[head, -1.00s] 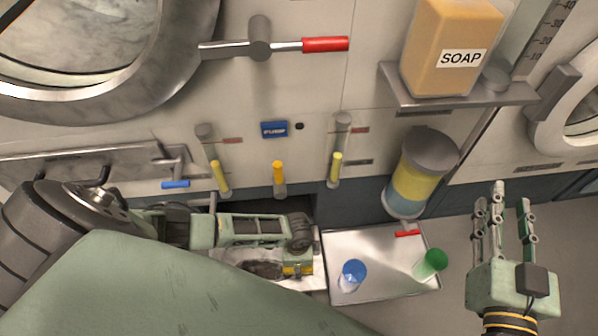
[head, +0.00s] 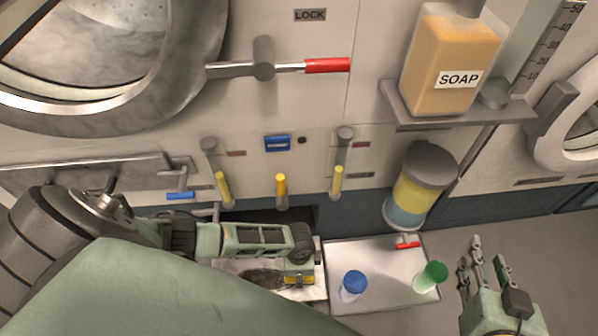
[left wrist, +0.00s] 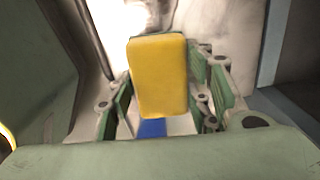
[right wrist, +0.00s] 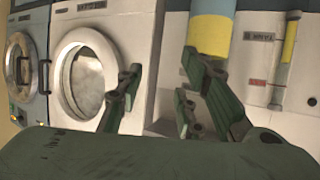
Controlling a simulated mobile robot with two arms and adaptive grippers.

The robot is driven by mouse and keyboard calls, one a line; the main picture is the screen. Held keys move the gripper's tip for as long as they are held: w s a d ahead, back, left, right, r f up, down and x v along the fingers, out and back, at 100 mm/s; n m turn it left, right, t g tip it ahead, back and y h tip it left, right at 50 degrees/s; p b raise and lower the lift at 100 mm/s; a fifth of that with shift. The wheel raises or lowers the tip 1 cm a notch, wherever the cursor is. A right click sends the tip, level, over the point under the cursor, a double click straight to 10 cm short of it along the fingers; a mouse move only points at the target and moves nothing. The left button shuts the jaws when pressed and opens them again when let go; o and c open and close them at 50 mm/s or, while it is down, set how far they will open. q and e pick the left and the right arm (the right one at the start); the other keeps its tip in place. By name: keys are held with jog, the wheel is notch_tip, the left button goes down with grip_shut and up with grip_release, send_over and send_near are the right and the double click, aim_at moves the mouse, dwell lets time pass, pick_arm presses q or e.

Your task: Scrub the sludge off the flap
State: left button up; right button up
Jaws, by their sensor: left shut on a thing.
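The flap (head: 228,266) is a pale panel folded out low on the machine front, with a dark sludge patch (head: 262,279) on it. My left arm partly hides the flap. My left gripper (head: 302,262) is over the flap's right part, shut on a yellow sponge (head: 299,279). The sponge also fills the middle of the left wrist view (left wrist: 158,76), between the green fingers. Whether it touches the flap is hard to tell. My right gripper (head: 485,255) is open and empty at the right, with its fingers apart.
A tray (head: 390,258) right of the flap holds a blue-capped bottle (head: 353,286) and a green-capped bottle (head: 430,277). A yellow-blue cylinder (head: 415,190) with a red tap hangs above. A soap dispenser (head: 450,65), yellow levers (head: 281,185) and a red-handled latch (head: 327,65) line the machine.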

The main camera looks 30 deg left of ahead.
pick_arm(q)
jog(key=shift+r+p, duration=0.5)
jog(key=shift+r, duration=0.25)
jog(key=shift+r+p, duration=0.25)
jog(key=shift+p, duration=0.3)
jog(key=shift+r, duration=0.25)
jog(key=shift+r+p, duration=0.25)
jog(key=shift+p, duration=0.3)
jog(key=shift+r+p, duration=0.65)
jog(key=shift+p, duration=0.05)
jog(key=shift+r+p, duration=0.45)
jog(key=shift+p, duration=0.1)
jog(key=shift+r, duration=0.1)
pick_arm(e)
jog(key=s+d+f+g+h, duration=0.1)
jog(key=s+d+f+g, duration=0.2)
jog(key=s, duration=0.4)
jog(key=s+d+f+g+h, duration=0.1)
jog(key=s+d+f+g, duration=0.2)
jog(key=s+f+g, duration=0.3)
jog(key=shift+s+f+m+g+h, duration=0.25)
jog(key=shift+s+m+g, duration=0.2)
jog(key=shift+s, duration=0.6)
